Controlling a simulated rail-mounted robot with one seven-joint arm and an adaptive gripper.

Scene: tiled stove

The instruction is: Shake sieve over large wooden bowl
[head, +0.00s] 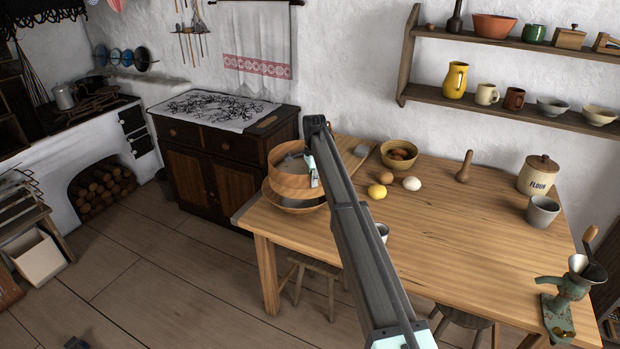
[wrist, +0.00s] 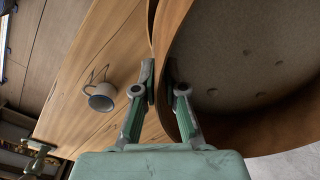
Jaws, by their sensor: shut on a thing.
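The round wooden sieve (head: 286,184) is above the left end of the table in the head view. The large wooden bowl (head: 296,207) is directly beneath it, mostly hidden by the sieve. My gripper (head: 314,172) is shut on the right side of the sieve's rim. In the wrist view, my gripper's fingers (wrist: 164,92) pinch the wooden wall of the sieve (wrist: 180,40), with its grey mesh and a few small lumps to the right. I cannot tell the exact gap between sieve and bowl, or what the bowl holds.
A mug (wrist: 101,97) stands near my gripper.

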